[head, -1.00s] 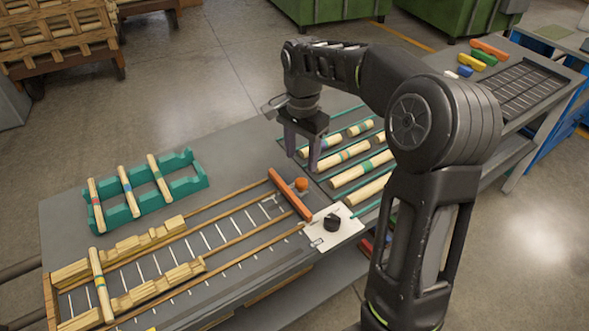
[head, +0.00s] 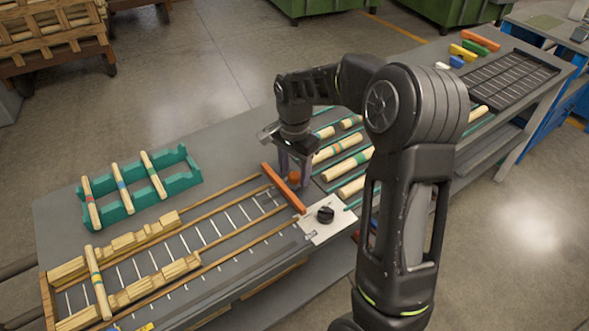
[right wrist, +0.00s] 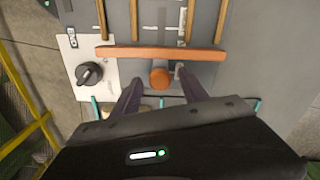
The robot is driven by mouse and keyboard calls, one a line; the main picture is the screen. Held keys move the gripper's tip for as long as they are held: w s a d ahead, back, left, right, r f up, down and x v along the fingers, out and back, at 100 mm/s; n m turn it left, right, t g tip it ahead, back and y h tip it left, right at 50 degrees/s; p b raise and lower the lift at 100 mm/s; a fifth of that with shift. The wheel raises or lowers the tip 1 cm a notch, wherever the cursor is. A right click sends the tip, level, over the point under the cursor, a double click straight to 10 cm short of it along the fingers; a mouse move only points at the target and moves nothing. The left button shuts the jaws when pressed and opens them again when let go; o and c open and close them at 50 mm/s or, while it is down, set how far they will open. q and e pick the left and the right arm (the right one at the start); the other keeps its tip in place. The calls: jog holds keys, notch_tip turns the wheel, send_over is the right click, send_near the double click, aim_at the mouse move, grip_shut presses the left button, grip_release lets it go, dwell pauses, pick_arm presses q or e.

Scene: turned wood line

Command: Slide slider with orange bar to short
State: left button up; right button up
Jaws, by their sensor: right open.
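The slider's orange bar (head: 280,186) lies across the right end of the wooden rails, and also shows in the right wrist view (right wrist: 130,52). Its round orange knob (right wrist: 160,78) sticks out on the side away from the rails. My right gripper (head: 294,170) is open over the knob, with its fingers pointing down. In the right wrist view its two fingertips (right wrist: 157,75) appear on either side of the knob. How far down they reach is hard to tell, and no grip shows. My left gripper is out of view. I can read no "short" mark.
A white plate with a black dial (head: 325,214) sits beside the bar's near end. A striped spindle (head: 98,283) rests on stepped wooden blocks at the rails' left. A green rack (head: 190,160) holds several spindles. More turned pieces (head: 341,146) lie beyond the gripper.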

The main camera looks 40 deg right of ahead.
grip_shut()
dwell(0.5)
dwell(0.9)
